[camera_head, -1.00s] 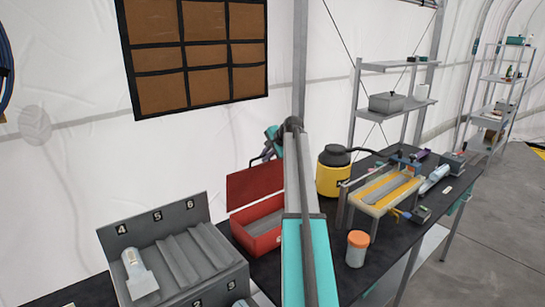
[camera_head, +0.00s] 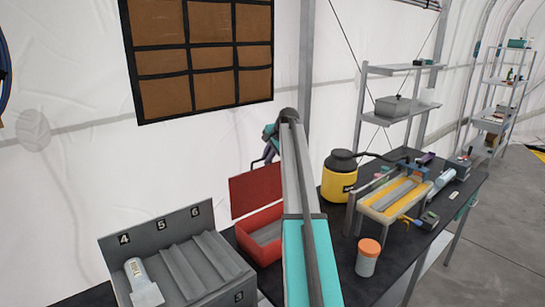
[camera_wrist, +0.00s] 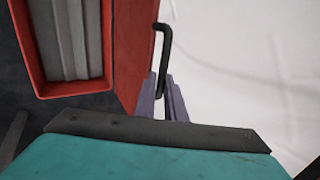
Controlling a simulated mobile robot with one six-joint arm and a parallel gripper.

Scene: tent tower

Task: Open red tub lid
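The red tub (camera_head: 262,252) stands on the dark table with its red lid (camera_head: 256,190) raised, roughly upright at the wall side. Its grey ribbed inside shows. In the wrist view the red tub (camera_wrist: 38,84) fills the upper left, and a black bent handle (camera_wrist: 165,50) stands out beside the red edge. My gripper (camera_wrist: 168,100) has purple-grey fingers at the lower end of this handle. Whether they are closed on it is not clear. In the head view my gripper (camera_head: 268,142) is partly hidden behind my arm, near the lid's top.
A grey numbered rack (camera_head: 180,258) holding a white part stands left of the tub. A yellow and black canister (camera_head: 339,178), an orange-lidded jar (camera_head: 368,257) and a yellow-framed tray (camera_head: 394,197) stand to the right. The white tent wall is close behind.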

